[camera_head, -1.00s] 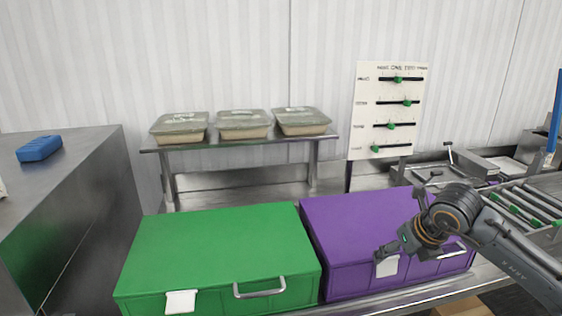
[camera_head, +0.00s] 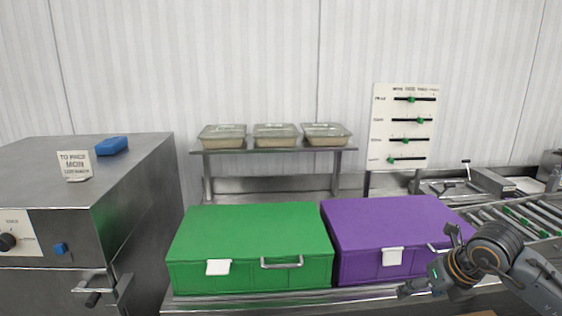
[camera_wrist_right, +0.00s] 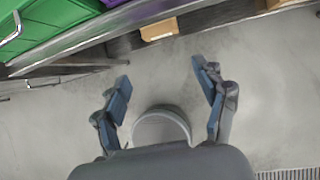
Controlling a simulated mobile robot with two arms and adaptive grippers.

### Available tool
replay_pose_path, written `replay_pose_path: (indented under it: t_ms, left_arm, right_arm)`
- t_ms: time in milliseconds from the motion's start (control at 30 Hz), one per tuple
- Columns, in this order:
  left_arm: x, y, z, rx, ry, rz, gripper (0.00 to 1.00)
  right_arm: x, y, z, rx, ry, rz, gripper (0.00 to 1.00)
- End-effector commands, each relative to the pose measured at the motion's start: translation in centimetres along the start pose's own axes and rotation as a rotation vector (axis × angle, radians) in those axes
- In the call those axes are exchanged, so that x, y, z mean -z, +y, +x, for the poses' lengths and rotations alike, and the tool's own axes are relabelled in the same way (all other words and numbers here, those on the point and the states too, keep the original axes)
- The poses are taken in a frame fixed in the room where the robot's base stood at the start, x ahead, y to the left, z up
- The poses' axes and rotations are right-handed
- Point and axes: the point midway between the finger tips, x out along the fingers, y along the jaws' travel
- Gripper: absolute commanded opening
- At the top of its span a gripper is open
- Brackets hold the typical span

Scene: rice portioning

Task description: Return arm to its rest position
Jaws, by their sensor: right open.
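My right arm comes in from the lower right of the head view. Its gripper (camera_head: 428,284) is in front of the purple box (camera_head: 385,222) and low by its front edge. In the right wrist view my right gripper (camera_wrist_right: 166,82) has its two fingers spread wide, with nothing between them but grey floor and a round grey shape at the palm. My left gripper is not in view.
A closed green box (camera_head: 250,232) stands left of the purple box on a metal table. Behind, a shelf (camera_head: 270,150) bears several lidded trays. A steel machine (camera_head: 100,200) is at left, a roller conveyor (camera_head: 520,215) at right. A slider board (camera_head: 402,125) stands behind.

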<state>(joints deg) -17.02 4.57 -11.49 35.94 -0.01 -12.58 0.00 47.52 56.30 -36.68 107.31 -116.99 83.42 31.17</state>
Motion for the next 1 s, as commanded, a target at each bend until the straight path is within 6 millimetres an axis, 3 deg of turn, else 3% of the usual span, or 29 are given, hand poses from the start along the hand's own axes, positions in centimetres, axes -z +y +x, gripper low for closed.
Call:
replay_pose_path:
  t_ms: [367, 467, 600, 667, 767, 867, 1000]
  left_arm:
    - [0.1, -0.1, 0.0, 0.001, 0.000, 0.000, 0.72]
    - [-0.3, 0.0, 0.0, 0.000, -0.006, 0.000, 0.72]
    - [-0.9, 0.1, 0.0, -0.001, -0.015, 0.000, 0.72]
    - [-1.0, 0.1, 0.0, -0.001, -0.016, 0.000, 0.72]
    - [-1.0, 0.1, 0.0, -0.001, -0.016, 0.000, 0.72]
    - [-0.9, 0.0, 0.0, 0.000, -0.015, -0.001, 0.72]
    - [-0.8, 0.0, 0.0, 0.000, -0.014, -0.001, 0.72]
  right_arm:
    - [2.1, 7.1, 6.8, -0.433, 0.080, 0.201, 0.72]
    - [2.6, 9.3, 9.1, -0.597, 0.090, 0.334, 0.72]
    - [3.4, 11.4, 13.5, -0.847, 0.076, 0.669, 0.72]
    - [4.1, 11.1, 16.4, -0.937, 0.051, 0.892, 0.72]
    - [7.2, 8.4, 22.3, -0.989, -0.014, 1.315, 0.72]
    - [11.9, 5.2, 27.2, -0.934, -0.073, 1.644, 0.72]
    - [20.5, 1.9, 32.6, -0.772, -0.129, 2.002, 0.72]
